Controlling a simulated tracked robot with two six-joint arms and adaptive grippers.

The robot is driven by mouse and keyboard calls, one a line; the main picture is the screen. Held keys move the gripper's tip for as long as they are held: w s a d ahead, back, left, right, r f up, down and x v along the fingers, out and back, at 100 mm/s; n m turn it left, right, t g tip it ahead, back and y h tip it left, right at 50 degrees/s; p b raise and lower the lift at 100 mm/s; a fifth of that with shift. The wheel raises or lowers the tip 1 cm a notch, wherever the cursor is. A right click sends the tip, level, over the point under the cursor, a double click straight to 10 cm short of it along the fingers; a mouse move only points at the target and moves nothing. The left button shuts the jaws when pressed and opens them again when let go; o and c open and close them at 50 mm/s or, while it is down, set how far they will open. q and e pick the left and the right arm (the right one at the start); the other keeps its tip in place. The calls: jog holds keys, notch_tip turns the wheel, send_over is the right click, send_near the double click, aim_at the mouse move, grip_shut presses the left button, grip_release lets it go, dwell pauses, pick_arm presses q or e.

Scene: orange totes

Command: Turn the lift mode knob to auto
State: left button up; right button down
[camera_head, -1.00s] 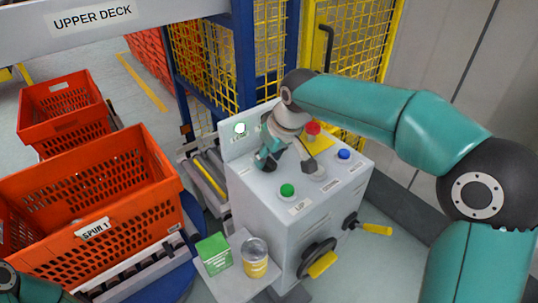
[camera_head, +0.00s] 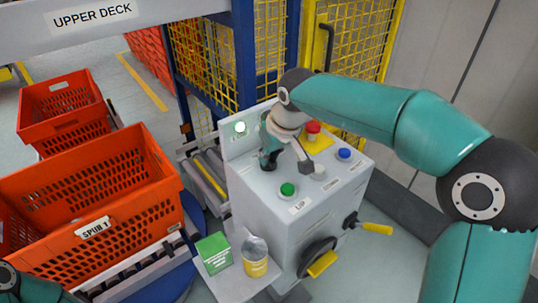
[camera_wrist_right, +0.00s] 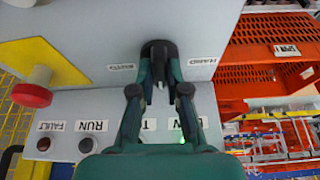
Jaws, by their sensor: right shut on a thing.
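The grey control box (camera_head: 290,220) stands in the middle of the head view. My right gripper (camera_head: 268,158) reaches down onto its top from the right and is shut on the dark lift mode knob. In the right wrist view the black knob (camera_wrist_right: 159,48) sits between the fingertips of the right gripper (camera_wrist_right: 159,62). An upside-down AUTO label (camera_wrist_right: 122,67) is left of the knob there and a HAND label (camera_wrist_right: 202,61) is right of it. The fingers partly hide the knob, and I cannot tell which label it points to. My left gripper is out of view.
A red button (camera_head: 313,127) on a yellow plate, a green button (camera_head: 287,189) and a blue button (camera_head: 344,154) share the box top. A green carton (camera_head: 213,255) and a yellow can (camera_head: 255,258) stand on a side shelf. Orange totes (camera_head: 130,215) fill the left.

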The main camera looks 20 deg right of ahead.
jog(key=m, duration=0.2)
jog(key=m+h+b, duration=0.1)
jog(key=m, duration=0.1)
jog(key=shift+a+h+b, duration=0.15)
jog(key=shift+h+b, duration=0.15)
jog(key=shift+m+h, duration=0.8)
jog(key=shift+m, duration=1.3)
jog(key=c, duration=1.2)
grip_release()
jog(key=shift+o, duration=0.2)
jog(key=shift+r, duration=0.1)
jog(key=v, duration=1.1)
jog(key=shift+r, duration=0.4)
jog(key=shift+s+a, duration=0.1)
